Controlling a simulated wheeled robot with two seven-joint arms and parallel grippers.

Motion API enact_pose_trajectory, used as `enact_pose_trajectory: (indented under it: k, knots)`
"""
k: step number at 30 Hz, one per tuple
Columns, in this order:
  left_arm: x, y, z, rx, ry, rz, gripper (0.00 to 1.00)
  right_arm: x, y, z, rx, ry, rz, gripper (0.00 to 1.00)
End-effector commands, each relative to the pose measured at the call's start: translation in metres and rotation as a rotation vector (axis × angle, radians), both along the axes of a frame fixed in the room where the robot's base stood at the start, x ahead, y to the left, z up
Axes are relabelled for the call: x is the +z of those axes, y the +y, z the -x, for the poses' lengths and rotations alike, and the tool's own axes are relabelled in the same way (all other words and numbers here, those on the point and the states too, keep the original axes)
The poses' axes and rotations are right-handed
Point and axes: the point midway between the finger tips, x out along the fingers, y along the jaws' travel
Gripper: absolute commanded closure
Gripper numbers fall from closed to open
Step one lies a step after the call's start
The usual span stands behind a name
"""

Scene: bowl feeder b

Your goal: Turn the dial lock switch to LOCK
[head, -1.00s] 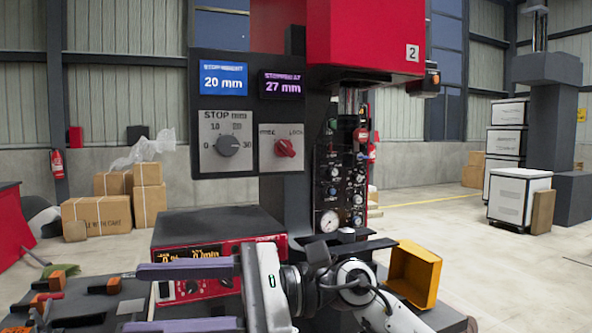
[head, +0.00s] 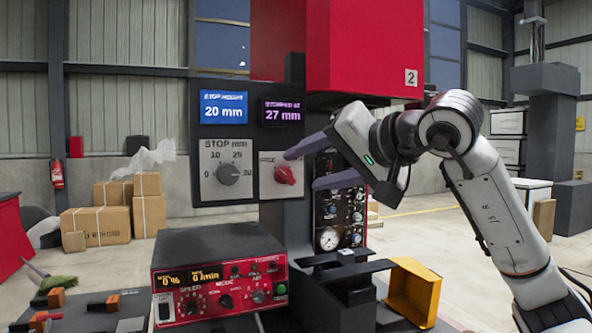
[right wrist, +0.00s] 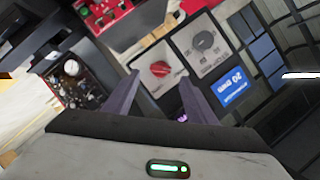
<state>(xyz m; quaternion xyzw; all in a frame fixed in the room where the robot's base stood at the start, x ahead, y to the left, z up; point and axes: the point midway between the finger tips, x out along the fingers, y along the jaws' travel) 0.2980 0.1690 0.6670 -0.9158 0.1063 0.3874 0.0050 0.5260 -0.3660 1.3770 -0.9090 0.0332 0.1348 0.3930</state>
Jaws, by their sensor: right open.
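The dial lock switch is a red knob (head: 285,174) on a pale square plate (head: 268,187) on the dark upright panel; it also shows in the right wrist view (right wrist: 160,69). I cannot tell for certain which way the knob points. My right gripper (head: 302,170) is open and empty, its purple fingers reaching left toward the switch. In the head view the upper finger covers the plate's upper right, where the LOCK label is. In the right wrist view the knob lies between the fingertips (right wrist: 160,80), apparently beyond them. My left gripper is not in view.
A gauge panel (head: 340,215) stands just right. A red control box (head: 220,275) and yellow bin (head: 413,291) are below.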

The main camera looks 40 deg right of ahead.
Motion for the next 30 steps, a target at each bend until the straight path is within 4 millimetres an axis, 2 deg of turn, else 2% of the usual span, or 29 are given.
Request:
enact_pose_trajectory:
  k: [3, 9, 19, 20, 27, 30]
  knots:
    - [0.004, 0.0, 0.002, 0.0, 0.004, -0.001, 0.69, -0.005, 0.002, -0.021, 0.002, 0.003, -0.003, 0.49]
    - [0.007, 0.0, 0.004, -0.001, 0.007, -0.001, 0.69, -0.011, 0.002, -0.041, 0.001, 0.002, -0.003, 0.49]
    - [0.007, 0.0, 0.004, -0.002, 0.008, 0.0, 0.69, -0.013, 0.003, -0.046, 0.001, 0.0, -0.001, 0.49]
    - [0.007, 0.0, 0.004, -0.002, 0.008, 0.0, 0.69, -0.013, 0.003, -0.046, 0.001, 0.0, -0.001, 0.51]
    - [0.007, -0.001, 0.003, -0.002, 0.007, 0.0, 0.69, -0.013, 0.003, -0.045, 0.001, 0.0, -0.002, 0.9]
    - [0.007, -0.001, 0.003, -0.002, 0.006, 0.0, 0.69, -0.013, 0.002, -0.045, 0.001, -0.001, -0.003, 0.9]
